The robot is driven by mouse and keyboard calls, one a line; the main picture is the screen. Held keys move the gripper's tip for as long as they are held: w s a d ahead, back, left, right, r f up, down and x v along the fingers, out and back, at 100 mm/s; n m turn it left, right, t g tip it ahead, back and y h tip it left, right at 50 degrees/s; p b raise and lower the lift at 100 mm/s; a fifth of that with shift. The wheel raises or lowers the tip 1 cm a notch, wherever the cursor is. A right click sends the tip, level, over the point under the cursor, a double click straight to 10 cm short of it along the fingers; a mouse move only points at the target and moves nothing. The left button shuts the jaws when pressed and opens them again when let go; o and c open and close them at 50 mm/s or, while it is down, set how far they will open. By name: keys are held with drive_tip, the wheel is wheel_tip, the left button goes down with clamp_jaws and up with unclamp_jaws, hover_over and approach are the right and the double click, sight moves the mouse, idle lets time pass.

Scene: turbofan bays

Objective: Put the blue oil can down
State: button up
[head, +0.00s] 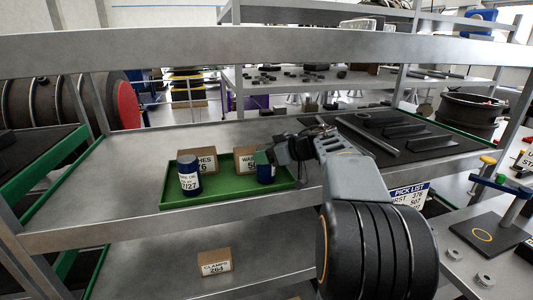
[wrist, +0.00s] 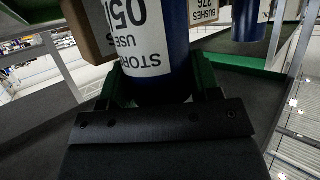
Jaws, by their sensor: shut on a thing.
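My gripper (head: 266,158) reaches in from the right over the green tray (head: 222,200) on the middle shelf. Its green fingers are shut on a blue oil can (head: 265,175), which stands upright at the tray's right side. I cannot tell whether its base touches the tray. In the wrist view the gripper (wrist: 163,88) has the held can (wrist: 178,40) between its fingers, its white label facing me and its base hidden. A second blue can (head: 189,186) with a white label stands at the tray's left; it also shows in the wrist view (wrist: 250,18).
Two cardboard boxes, bushes (head: 205,160) and washers (head: 246,160), stand at the tray's back. A clamps box (head: 216,262) is on the shelf below. A dark mat (head: 425,138) with parts lies right. The tray's middle front is clear. A shelf beam (head: 180,45) crosses above.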

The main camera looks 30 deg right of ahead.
drive_tip(key=o, duration=0.8)
drive_tip(key=shift+f, duration=0.1)
drive_tip(key=shift+s+d+r, duration=0.1)
drive_tip(key=shift+r, duration=0.15)
drive_tip(key=v, duration=1.1)
drive_tip(key=shift+s+d, duration=0.15)
drive_tip(key=shift+s, duration=0.15)
